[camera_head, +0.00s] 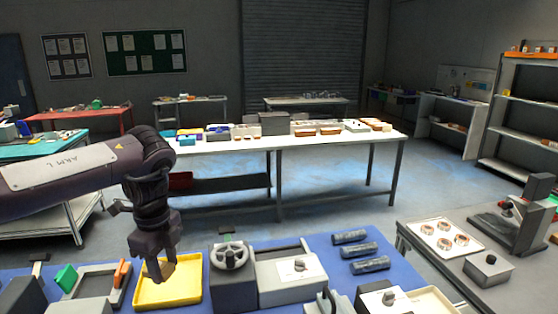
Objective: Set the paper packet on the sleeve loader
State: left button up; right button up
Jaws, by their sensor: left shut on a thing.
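My left gripper (160,277) reaches down from the left over a yellow tray (195,290) on the blue-topped bench. It is shut on a small brown piece, which looks like the paper packet (168,269). The packet is partly hidden by the fingers. Whether it touches the tray floor I cannot tell. Right of the tray stands a dark device with a round handwheel (230,254), then a grey box with a pale top plate (297,268). Which fixture is the sleeve loader I cannot tell for sure. My right gripper is not in view.
Left of the tray is a grey frame with an orange handle (122,272) and a green block (66,277). Several dark cylinders (360,249) lie on the blue mat (325,252). A grey side table at right holds a white tray (452,229) and a black stand (513,220).

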pick_arm(q)
jog(key=s+d+r+n, duration=0.2)
jog(key=d+n, duration=0.1)
jog(key=n, duration=0.7)
jog(key=s+d+r+n, duration=0.2)
jog(key=d+r+n, duration=0.1)
jog(key=n, duration=0.7)
jog(key=shift+s+d+n+b, duration=0.25)
jog(key=shift+d+n+b, duration=0.05)
jog(key=shift+d+n, duration=0.1)
jog(key=shift+a+r, duration=0.1)
